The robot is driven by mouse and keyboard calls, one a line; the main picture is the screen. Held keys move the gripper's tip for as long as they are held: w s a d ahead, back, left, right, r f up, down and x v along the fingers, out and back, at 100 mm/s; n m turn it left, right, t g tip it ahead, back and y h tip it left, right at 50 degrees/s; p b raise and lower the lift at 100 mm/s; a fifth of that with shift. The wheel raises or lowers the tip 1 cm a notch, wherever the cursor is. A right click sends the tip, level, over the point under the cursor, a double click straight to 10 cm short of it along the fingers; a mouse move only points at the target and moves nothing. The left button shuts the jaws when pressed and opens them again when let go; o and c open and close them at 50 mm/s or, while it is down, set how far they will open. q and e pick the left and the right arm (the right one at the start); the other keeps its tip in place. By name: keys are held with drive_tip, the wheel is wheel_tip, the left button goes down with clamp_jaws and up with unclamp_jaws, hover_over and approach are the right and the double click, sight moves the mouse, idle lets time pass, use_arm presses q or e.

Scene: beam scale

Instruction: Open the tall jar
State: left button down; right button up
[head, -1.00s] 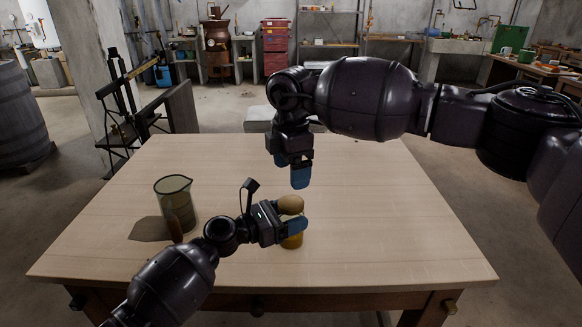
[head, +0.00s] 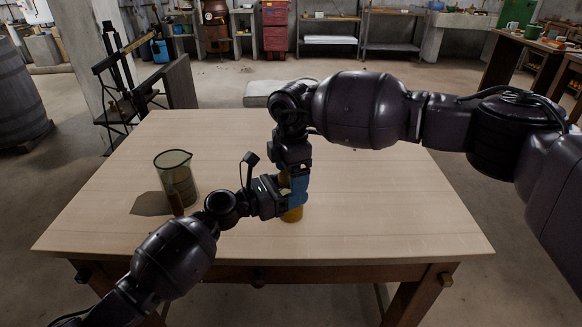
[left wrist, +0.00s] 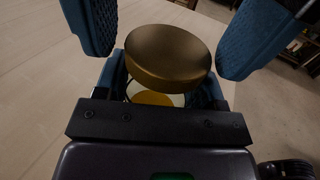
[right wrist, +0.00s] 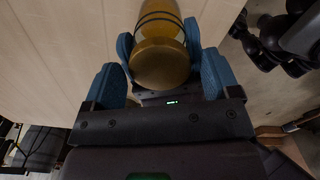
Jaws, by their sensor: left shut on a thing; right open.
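The tall jar (head: 291,214) stands near the table's front middle; its amber lower part shows in the head view. Its round brown lid (left wrist: 168,55) is on top in the left wrist view, and also shows in the right wrist view (right wrist: 160,68). My left gripper (head: 288,196) is shut around the jar's body below the lid. My right gripper (head: 298,186) points down over the jar from above. Its blue fingers are open, one on each side of the lid, with gaps visible in the left wrist view. In the head view the grippers hide most of the lid.
A glass beaker (head: 176,170) stands on the left of the wooden table (head: 390,210), beyond my left forearm. The table's right side is clear. A barrel (head: 18,105) and a dark metal stand (head: 115,85) are on the floor at left.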

drive_tip(key=shift+c, duration=0.5)
drive_tip(key=c, duration=0.8)
drive_tip(key=n, duration=0.7)
drive_tip(key=shift+c, duration=0.2)
drive_tip(key=o, duration=1)
drive_tip(key=shift+r, duration=0.1)
